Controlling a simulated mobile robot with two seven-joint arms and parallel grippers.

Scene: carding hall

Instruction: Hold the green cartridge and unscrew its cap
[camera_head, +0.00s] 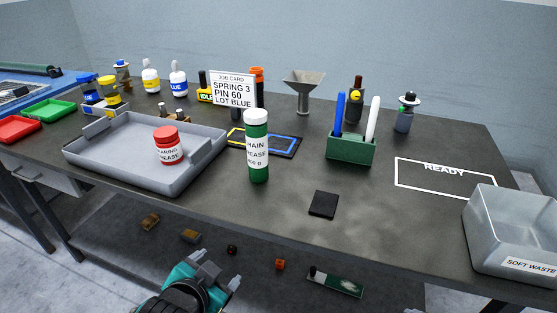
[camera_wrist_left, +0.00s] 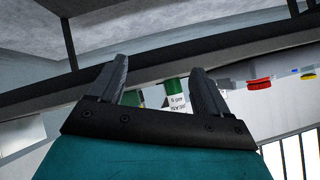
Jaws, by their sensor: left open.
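The green cartridge (camera_head: 258,160) stands upright near the front middle of the dark bench. It has a white cap (camera_head: 257,117) on top and a white label reading "CHAIN GREASE", partly cut off by its curve. My left gripper (camera_head: 216,271) is open and empty, in front of the bench edge and lower in the picture than the cartridge. In the left wrist view the open fingers (camera_wrist_left: 160,85) show, with a green and white labelled cylinder, apparently the cartridge (camera_wrist_left: 176,95), beyond and between them. My right gripper is not in view.
Left of the cartridge is a grey tray (camera_head: 205,163) with a red-capped grease jar (camera_head: 167,147). A green pen holder (camera_head: 350,149), a black pad (camera_head: 323,205) and a grey "SOFT WASTE" bin (camera_head: 512,225) are to the right. A job card (camera_head: 233,90) stands behind. The bench front edge lies between gripper and cartridge.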

